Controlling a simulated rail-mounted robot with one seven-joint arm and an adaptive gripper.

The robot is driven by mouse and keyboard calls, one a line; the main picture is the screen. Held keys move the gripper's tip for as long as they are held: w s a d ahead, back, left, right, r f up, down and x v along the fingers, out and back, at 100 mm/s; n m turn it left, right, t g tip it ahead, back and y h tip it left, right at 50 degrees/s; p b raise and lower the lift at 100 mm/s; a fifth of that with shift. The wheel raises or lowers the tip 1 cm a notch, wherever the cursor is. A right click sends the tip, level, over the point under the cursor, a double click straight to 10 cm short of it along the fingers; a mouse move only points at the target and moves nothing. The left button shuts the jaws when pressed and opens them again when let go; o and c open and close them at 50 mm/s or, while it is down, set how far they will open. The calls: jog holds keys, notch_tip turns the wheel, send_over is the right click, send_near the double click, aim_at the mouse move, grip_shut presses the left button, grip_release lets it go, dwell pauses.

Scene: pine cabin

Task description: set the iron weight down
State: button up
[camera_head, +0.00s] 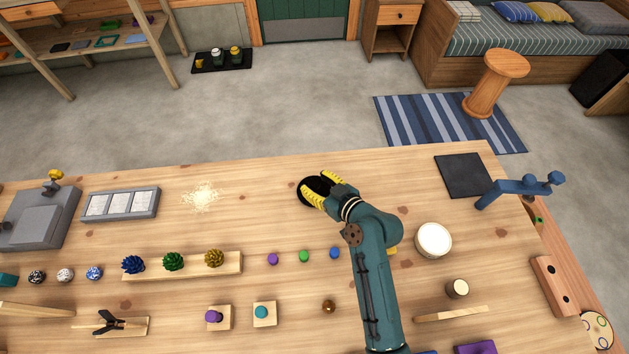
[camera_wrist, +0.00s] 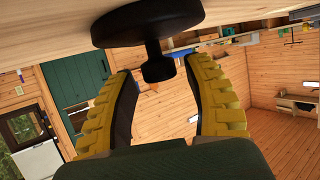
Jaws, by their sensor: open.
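The iron weight (camera_head: 318,184) is black and stands on the wooden table (camera_head: 250,215) near its far edge, mostly hidden by my gripper in the head view. In the wrist view, which is upside down, the weight (camera_wrist: 150,25) shows a wide round disc against the tabletop, with a narrow stem and a small knob. My gripper (camera_head: 323,188) has yellow ribbed fingers and is open around the knob end. In the wrist view my gripper (camera_wrist: 160,72) shows gaps between the knob and both fingers.
A white round container (camera_head: 433,240) stands right of my arm. A dark square mat (camera_head: 463,176) and a blue stand (camera_head: 520,187) are farther right.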

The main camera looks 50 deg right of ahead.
jog(key=p+v, duration=0.1)
jog(key=v, duration=1)
jog(key=shift+s+f+p, duration=0.1)
jog(key=shift+p, duration=0.25)
jog(key=w+a+r+n+t, duration=0.1)
jog(key=w+a+r, duration=0.2)
jog(key=w+r, duration=0.35)
jog(key=w+a+r+n+t, duration=0.1)
jog(key=w+a+r, duration=0.2)
jog(key=r, duration=0.6)
jog(key=a+r+t, duration=0.2)
jog(key=a+r, duration=0.4)
jog(key=r, duration=0.3)
jog(key=s+a+r+t+y, duration=0.1)
jog(key=a+r+t, duration=0.1)
jog(key=a+r, duration=0.3)
jog(key=a+r+t+y, duration=0.1)
jog(key=a+r, duration=0.5)
jog(key=r, duration=0.7)
jog(key=shift+s+a+t, duration=0.35)
jog(key=shift+a+t, duration=0.05)
jog(key=shift+t, duration=0.5)
